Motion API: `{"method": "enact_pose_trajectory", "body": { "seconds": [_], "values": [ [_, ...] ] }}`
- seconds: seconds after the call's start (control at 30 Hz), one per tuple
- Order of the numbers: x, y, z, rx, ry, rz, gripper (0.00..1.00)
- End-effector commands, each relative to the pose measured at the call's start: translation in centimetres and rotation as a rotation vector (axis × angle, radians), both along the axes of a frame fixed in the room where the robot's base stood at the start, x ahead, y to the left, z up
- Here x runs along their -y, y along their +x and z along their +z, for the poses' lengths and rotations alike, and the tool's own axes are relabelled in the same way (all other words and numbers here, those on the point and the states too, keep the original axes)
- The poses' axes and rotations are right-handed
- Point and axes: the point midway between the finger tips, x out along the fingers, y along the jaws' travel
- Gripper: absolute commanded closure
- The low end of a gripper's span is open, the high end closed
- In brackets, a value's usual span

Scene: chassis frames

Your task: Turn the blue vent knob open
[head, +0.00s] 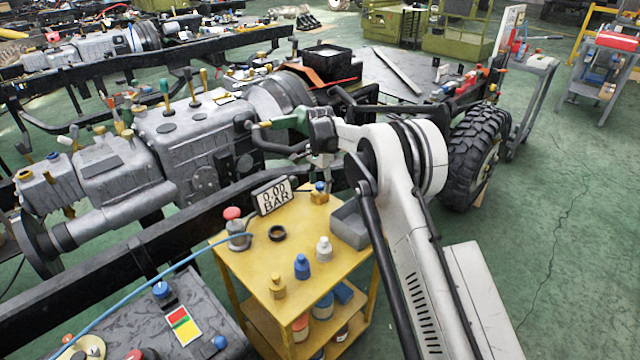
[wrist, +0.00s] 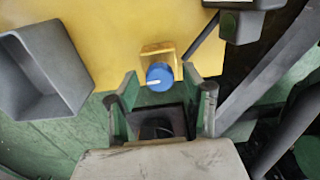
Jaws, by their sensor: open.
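The blue vent knob (wrist: 160,76) sits on a small brass body (wrist: 158,54) at the edge of the yellow table. A short white mark on the knob points left in the wrist view. In the head view the knob (head: 320,187) is near the table's back corner, below my gripper (head: 321,166). My gripper (wrist: 161,86) is open, its two green fingers either side of the knob in the wrist view. I see no contact; whether the fingertips are level with the knob or above it cannot be told.
On the yellow table (head: 232,262), a grey bin (head: 350,226) stands close to the knob. A red-topped fitting (head: 236,228) and several small fittings stand nearby. A dark chassis rail (head: 100,260) runs behind the table.

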Motion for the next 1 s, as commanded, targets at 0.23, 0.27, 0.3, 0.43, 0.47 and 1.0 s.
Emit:
{"method": "enact_pose_trajectory", "body": {
  "seconds": [0.23,0.27,0.3,0.43,0.47,1.0],
  "values": [
    [0.0,0.0,0.02,0.0,0.0,0.0,0.64],
    [0.0,0.0,0.02,0.0,0.0,0.0,0.68],
    [0.0,0.0,0.02,0.0,0.0,0.0,0.73],
    [0.0,0.0,0.03,0.0,0.0,0.0,0.91],
    [0.0,0.0,0.03,0.0,0.0,0.0,0.95],
    [0.0,-0.01,-0.1,0.0,0.0,0.145,1.0]
  ]
}}
